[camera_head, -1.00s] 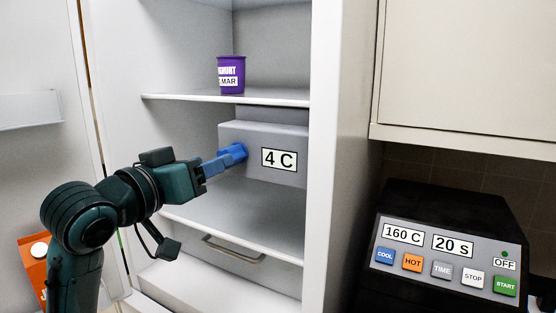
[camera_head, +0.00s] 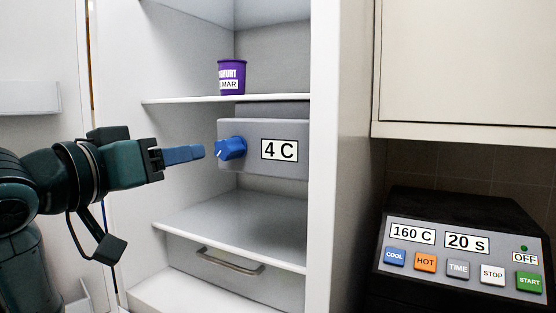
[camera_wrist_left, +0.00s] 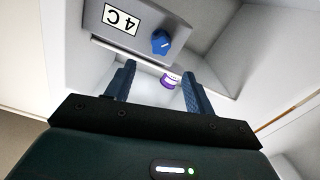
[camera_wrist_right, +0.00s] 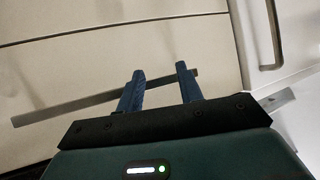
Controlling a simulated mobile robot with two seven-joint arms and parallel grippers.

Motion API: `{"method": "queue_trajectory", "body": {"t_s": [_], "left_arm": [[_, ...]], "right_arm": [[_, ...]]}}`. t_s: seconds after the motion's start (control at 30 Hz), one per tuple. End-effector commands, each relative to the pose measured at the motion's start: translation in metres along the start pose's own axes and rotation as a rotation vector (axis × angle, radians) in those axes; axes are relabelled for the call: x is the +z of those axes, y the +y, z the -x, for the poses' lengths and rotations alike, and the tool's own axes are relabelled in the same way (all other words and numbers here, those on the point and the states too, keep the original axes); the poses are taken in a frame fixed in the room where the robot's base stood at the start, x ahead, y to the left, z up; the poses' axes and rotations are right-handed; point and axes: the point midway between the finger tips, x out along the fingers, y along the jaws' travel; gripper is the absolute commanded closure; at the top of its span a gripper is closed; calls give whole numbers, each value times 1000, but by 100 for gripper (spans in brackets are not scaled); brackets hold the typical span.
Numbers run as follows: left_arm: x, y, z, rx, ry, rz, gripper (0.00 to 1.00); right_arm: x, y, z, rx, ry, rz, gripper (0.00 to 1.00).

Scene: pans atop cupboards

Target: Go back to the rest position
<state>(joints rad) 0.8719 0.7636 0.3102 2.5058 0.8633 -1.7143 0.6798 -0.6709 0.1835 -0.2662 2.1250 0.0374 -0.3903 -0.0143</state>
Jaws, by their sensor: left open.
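My left gripper (camera_head: 184,154) is in front of the open fridge, a little left of the blue knob (camera_head: 231,149) and apart from it. The knob sits on a grey control box with a "4 C" label (camera_head: 280,149). In the left wrist view the two fingers (camera_wrist_left: 158,85) stand apart with nothing held, and the knob (camera_wrist_left: 161,42) lies beyond them. My right gripper (camera_wrist_right: 160,82) shows only in its own wrist view, with its fingers apart and empty before pale cupboard panels.
A purple yoghurt cup (camera_head: 231,77) stands on the upper shelf (camera_head: 180,99). A drawer with a handle (camera_head: 230,262) is low in the fridge. A dark appliance (camera_head: 460,210) reading "160 C", "20 S" and "OFF" stands at right, below a wall cupboard (camera_head: 470,65).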

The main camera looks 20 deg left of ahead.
Motion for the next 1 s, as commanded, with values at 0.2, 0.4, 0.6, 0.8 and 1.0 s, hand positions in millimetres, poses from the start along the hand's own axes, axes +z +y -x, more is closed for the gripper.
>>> {"method": "queue_trajectory", "body": {"t_s": [0.2,0.4,0.6,0.8,1.0], "left_arm": [[0,0,2,0,0,0,46],[0,0,2,0,0,0,46],[17,-2,-9,-8,-43,-3,46],[122,-13,-51,-50,-273,-41,46],[266,-23,-55,-93,-565,-104,46]], "right_arm": [[0,0,0,-1,1,-1,64],[0,0,0,-1,1,-1,64],[0,0,0,-1,1,0,64],[0,0,0,-1,0,0,64],[1,0,0,-1,0,0,64]]}}
